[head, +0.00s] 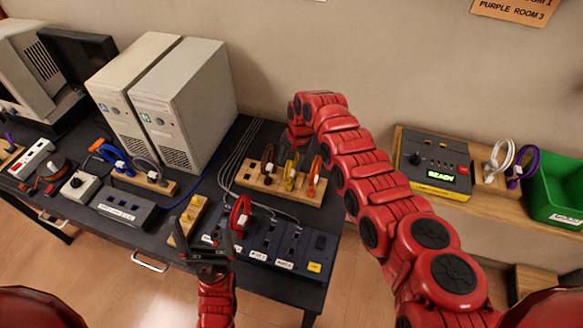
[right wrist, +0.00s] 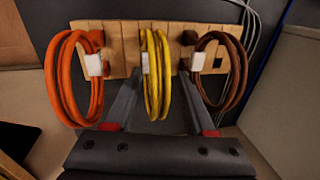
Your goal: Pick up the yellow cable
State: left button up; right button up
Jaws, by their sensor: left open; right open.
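The yellow cable (head: 290,172) is a coiled loop with a white tie, hanging on a wooden rack (head: 258,181) between a brown cable (head: 268,160) and an orange cable (head: 315,172). My right gripper (head: 297,140) is at the rack's far side, partly hidden by its own arm. In the right wrist view its open fingers (right wrist: 158,80) point at the rack, one on each side of the yellow cable (right wrist: 157,75); whether they touch it I cannot tell. My left gripper (head: 208,235) is open and empty over the table's front, near the red cable.
A red cable (head: 240,215) stands by a dark switch panel (head: 275,238). Beige computer towers (head: 185,105) stand left of the rack. At right, a shelf holds a grey device reading READY (head: 433,165), white and purple cables, and a green bin (head: 558,190).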

jog(key=shift+c, duration=0.3)
grip_shut()
jog(key=shift+r, duration=0.2)
